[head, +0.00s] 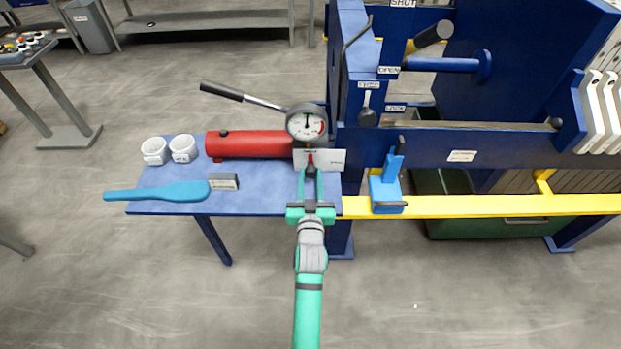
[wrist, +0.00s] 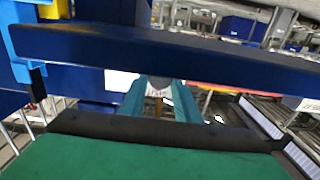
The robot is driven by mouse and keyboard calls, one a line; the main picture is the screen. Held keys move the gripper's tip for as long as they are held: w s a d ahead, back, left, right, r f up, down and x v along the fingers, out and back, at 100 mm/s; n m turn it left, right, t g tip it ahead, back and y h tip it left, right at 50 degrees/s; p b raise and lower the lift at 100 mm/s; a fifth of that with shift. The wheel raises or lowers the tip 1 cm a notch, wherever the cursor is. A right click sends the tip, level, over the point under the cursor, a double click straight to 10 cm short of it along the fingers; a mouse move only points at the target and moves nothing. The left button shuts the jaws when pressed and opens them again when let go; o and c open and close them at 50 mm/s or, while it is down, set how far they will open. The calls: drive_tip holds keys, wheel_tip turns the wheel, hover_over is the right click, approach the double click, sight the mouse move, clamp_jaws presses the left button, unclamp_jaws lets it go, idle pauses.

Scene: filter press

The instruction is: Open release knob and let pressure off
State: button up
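A red hand pump (head: 250,144) lies on a blue side table, with a long black-gripped lever (head: 222,90) angled up to the left. A round pressure gauge (head: 306,123) stands at its right end, its fine reading too small to tell. The release knob (head: 310,171), small and dark, sits below the gauge by a white label plate (head: 331,159). My green gripper (head: 310,178) reaches it from the front, one finger on each side. In the wrist view the knob (wrist: 160,81) shows between the teal fingertips. I cannot tell whether they press on it.
The blue press frame (head: 355,150) and yellow rail (head: 480,205) with a blue latch (head: 387,188) stand close right. The front floor is clear.

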drive_tip(key=m, duration=0.4)
drive_tip(key=shift+f+m, duration=0.1)
drive_tip(key=shift+m, duration=0.2)
idle(0.3)
drive_tip(key=o, duration=1)
drive_tip(key=shift+s, duration=0.1)
drive_tip(key=s, duration=1)
drive_tip(key=shift+s, duration=0.35)
